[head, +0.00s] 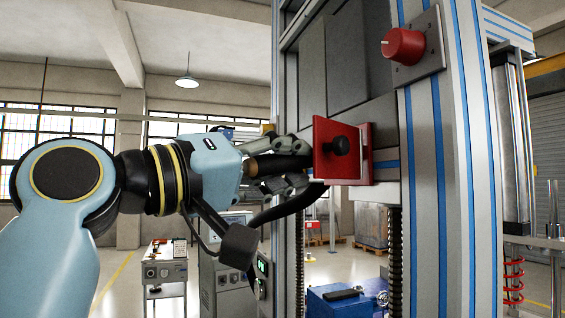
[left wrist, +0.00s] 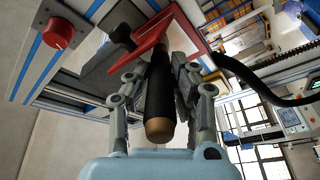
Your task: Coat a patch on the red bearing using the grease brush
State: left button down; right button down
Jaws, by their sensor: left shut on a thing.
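The red bearing part (head: 325,152) is a red, plate-shaped block with a black knob (head: 341,146) on its face, mounted on the tall frame. It also shows in the left wrist view (left wrist: 150,36). My left gripper (head: 290,165) is shut on the grease brush, just left of the red part. The brush's black handle (left wrist: 160,92) lies between the fingers, its tan rounded end (left wrist: 159,130) toward the wrist camera. My right gripper is not in view.
A grey frame with blue stripes (head: 452,160) rises at the right, bearing a red rotary knob (head: 403,46). A black curved hose (head: 285,208) passes just below the gripper. A blue box (head: 345,303) stands low. A small equipment cart (head: 165,265) stands farther back.

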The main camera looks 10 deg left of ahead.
pick_arm(q)
jog(key=shift+d+f, duration=0.1)
jog(key=shift+d, duration=0.15)
jog(key=shift+w+a, duration=0.1)
jog(key=shift+a, duration=0.05)
jog(key=w+a, duration=0.4)
jog(key=w, duration=0.2)
jog(key=shift+w+a, duration=0.25)
jog(key=shift+a, duration=0.1)
dwell(0.3)
jog(key=shift+s+a, duration=0.9)
jog(key=shift+a, duration=0.3)
jog(key=shift+s+a, duration=0.85)
jog(key=shift+a, duration=0.35)
jog(key=shift+s+a, duration=0.4)
jog(key=shift+a, duration=0.2)
jog(key=shift+s+a, duration=0.4)
jog(key=shift+a, duration=0.2)
